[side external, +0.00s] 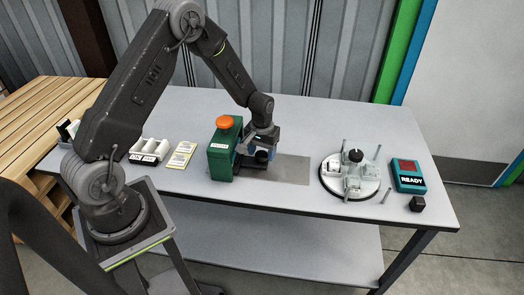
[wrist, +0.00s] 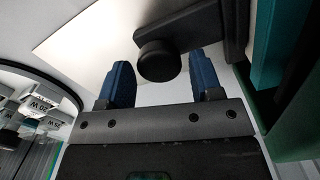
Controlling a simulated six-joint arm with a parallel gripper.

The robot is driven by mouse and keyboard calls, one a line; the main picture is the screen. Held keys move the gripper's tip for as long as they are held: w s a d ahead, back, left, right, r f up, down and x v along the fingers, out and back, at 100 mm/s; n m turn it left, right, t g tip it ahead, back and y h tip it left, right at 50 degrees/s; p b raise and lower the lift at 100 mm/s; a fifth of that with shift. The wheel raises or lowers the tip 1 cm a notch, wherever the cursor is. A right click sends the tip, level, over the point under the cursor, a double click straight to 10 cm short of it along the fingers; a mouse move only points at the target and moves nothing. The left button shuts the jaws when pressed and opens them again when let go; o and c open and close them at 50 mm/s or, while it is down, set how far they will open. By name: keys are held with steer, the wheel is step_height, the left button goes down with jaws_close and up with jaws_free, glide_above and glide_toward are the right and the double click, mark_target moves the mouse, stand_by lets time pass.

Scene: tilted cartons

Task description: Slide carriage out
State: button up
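The carriage shows in the wrist view as a dark bar (wrist: 195,22) with a round black knob (wrist: 158,62) at its end. It runs towards a green press-like station (side external: 221,153) with an orange top button (side external: 224,122). My gripper (side external: 262,155) is low beside the station's right side. In the wrist view its two blue fingers (wrist: 162,75) are apart, one on either side of the knob, with visible gaps. The gripper is open; no contact with the knob is visible. In the side view the carriage is mostly hidden by my gripper.
A grey plate (side external: 290,170) lies on the table right of the station. A round white fixture with upright pins (side external: 335,187) stands further right, near a teal READY box (side external: 409,174) and a black cube (side external: 417,204). A white tray (side external: 150,150) and a yellow card block (side external: 182,155) are left.

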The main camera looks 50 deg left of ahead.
jaws_close()
steer(key=w+d, duration=0.9)
steer(key=shift+w+d, duration=0.3)
steer(key=shift+w, duration=0.05)
steer(key=shift+c, duration=0.2)
jaws_free()
steer(key=shift+o, duration=1.3)
steer(key=shift+r, duration=0.1)
step_height(320, 180, up, 14)
